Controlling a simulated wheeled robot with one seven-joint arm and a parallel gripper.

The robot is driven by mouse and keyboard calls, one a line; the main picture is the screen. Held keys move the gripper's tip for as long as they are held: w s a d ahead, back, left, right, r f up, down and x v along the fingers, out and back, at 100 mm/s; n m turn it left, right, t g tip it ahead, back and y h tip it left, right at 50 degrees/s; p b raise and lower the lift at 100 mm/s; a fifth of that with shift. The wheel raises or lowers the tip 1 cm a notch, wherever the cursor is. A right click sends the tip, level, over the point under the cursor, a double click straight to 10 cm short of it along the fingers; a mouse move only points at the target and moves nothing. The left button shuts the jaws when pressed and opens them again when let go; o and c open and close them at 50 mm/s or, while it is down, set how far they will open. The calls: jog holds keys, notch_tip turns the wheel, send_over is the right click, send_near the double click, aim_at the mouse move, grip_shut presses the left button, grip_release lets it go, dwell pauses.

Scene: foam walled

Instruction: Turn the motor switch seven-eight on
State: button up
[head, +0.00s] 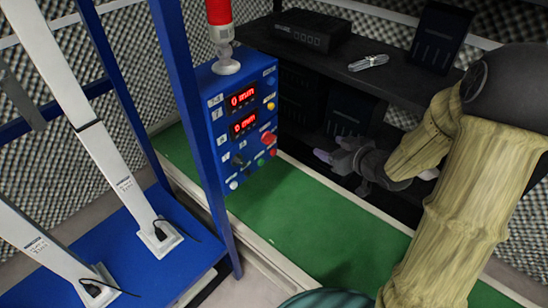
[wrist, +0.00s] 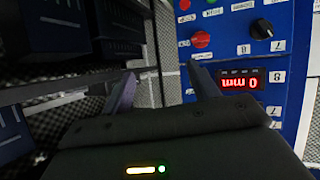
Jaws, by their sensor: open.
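A blue control box (head: 238,115) stands left of centre in the head view, with two red "0 mm" displays and several knobs. The box also fills the right of the wrist view (wrist: 228,50), where it appears upside down. A black rotary knob (wrist: 262,26) shows there near labels with 7 and 8; it looks like the motor switch seven-eight, but its setting is too small to read. In the head view a small black knob (head: 239,161) shows low on the box's face. My gripper (head: 330,156) is open and empty, to the right of the box and apart from it.
A red beacon (head: 220,30) stands on the box. A blue frame (head: 190,120) with white columns is at left. A dark shelf (head: 375,60) with black devices and a pale cable bundle (head: 368,62) stands behind my gripper. Green floor (head: 300,215) lies clear below.

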aim_at(272, 140)
notch_tip(272, 140, down, 6)
jog(key=s+a+n+y+b, duration=0.2)
jog(key=n+y+b, duration=0.1)
jog(key=y+b, duration=0.4)
jog(key=shift+f+b, duration=0.25)
jog(key=shift+b, duration=0.7)
jog(key=shift+a, duration=0.1)
jog(key=x, duration=0.5)
jog(key=b+x, duration=0.1)
jog(key=x, duration=1.1)
jog(key=shift+w+a+r+b, duration=0.1)
jog(key=shift+w+r+b, duration=0.05)
jog(key=shift+r+b, duration=0.2)
jog(key=shift+c, duration=0.4)
jog(key=c, duration=0.9)
